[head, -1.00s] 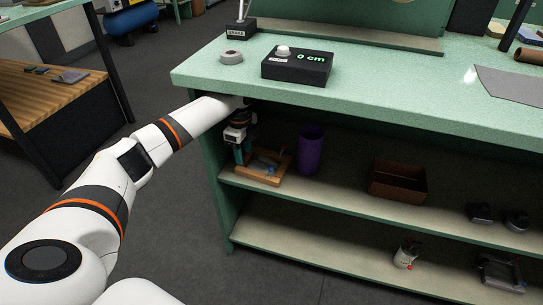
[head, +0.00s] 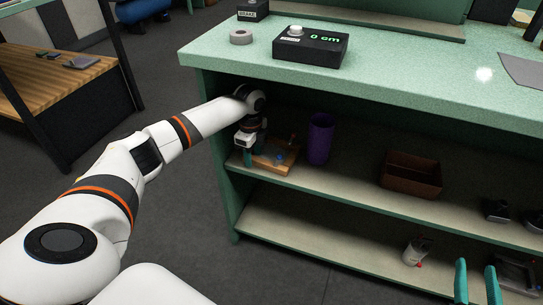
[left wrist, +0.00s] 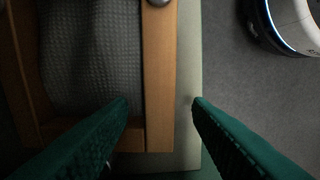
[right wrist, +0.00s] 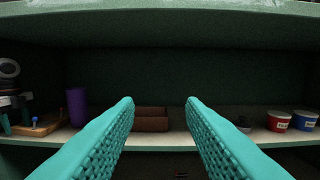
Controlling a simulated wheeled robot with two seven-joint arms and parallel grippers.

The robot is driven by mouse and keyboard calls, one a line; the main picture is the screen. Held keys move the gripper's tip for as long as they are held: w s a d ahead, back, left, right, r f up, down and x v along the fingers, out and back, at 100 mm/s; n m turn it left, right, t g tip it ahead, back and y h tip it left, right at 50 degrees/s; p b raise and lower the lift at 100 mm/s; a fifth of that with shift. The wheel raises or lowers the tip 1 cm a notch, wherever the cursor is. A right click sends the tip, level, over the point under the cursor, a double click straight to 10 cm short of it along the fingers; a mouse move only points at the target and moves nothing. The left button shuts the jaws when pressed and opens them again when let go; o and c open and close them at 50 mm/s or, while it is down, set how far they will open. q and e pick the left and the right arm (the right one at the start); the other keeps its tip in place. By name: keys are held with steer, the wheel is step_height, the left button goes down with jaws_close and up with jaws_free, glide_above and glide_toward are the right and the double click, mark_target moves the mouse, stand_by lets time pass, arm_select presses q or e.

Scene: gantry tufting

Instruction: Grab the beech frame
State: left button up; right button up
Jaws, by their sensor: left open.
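The beech frame (head: 283,157) lies on the upper shelf at its left end, under the worktop. In the left wrist view its wooden rail (left wrist: 158,70) runs along a grey woven cloth (left wrist: 92,60). My left gripper (head: 247,160) is at the frame's left side in the head view. In the left wrist view my left gripper (left wrist: 160,105) is open, with one finger on each side of the rail in the picture; contact is not visible. My right gripper (head: 476,280) is open and empty in front of the shelves; it also shows in the right wrist view (right wrist: 160,108).
A purple cup (head: 320,138) stands just right of the frame. A brown box (head: 411,175) sits further right on the shelf. The worktop (head: 400,70) overhangs the shelf, and a side panel (head: 222,195) closes its left end.

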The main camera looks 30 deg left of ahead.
arm_select(q)
steer(key=shift+f, duration=0.4)
jaws_close()
steer(key=shift+r, duration=0.1)
steer(key=shift+r, duration=0.15)
